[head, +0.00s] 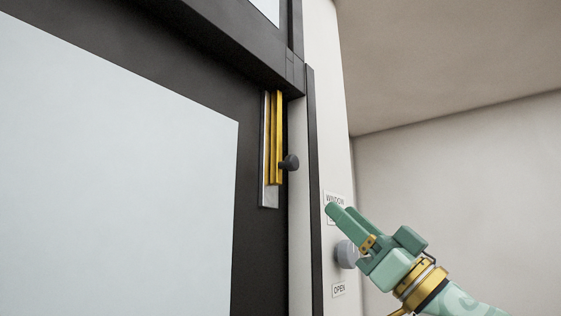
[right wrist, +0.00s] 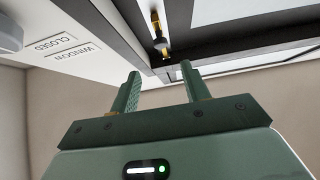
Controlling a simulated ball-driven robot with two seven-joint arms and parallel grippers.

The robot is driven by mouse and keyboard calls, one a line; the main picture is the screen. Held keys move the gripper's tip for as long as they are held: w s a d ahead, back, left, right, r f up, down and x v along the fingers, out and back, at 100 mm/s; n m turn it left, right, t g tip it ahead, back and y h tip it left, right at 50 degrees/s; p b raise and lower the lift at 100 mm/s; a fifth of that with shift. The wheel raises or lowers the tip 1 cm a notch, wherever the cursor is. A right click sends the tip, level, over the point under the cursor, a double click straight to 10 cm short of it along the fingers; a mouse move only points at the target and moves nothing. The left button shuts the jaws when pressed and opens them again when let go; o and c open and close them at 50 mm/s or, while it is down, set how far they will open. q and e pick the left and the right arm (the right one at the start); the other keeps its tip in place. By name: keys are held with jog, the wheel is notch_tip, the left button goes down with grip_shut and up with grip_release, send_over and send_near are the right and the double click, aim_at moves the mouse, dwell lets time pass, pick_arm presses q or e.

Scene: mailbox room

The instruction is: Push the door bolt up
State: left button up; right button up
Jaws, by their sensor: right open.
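The door bolt (head: 277,138) is a gold vertical bar on a silver plate (head: 269,196), at the upper edge of the dark door. A black knob (head: 289,162) sticks out from its right side, near the bar's lower end. My right gripper (head: 340,208) is below and to the right of the knob in the head view, apart from it and empty. In the right wrist view its two green fingers (right wrist: 160,70) are spread, and the gold and black bolt (right wrist: 157,30) shows beyond the gap between them. My left gripper is out of view.
The door (head: 255,225) has a pale panel and a dark frame. A grey round knob (head: 346,254) on the white wall sits close behind my right gripper in the head view, with a WINDOW label and an OPEN label (head: 338,290). The space around the bolt knob looks clear.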

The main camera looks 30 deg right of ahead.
jog(key=p, duration=0.4)
send_near(296, 164)
notch_tip(296, 164, up, 2)
jog(key=p+x, duration=0.1)
jog(key=x, duration=0.1)
jog(key=p+x, duration=0.1)
jog(key=x, duration=0.2)
jog(key=f+p+x, duration=0.1)
jog(key=x, duration=0.2)
jog(key=shift+w+a+r, duration=0.1)
jog(key=shift+w+a, duration=0.15)
jog(key=shift+w, duration=0.2)
jog(key=shift+w+r+p, duration=0.2)
jog(key=shift+r+p, duration=0.05)
jog(key=shift+p, duration=0.05)
jog(key=shift+w+a+r, duration=0.1)
jog(key=shift+w+r, duration=0.05)
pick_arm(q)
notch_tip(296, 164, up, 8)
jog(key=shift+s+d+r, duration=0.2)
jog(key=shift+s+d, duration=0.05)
pick_arm(e)
jog(key=shift+w, duration=0.2)
jog(key=shift+a, duration=0.1)
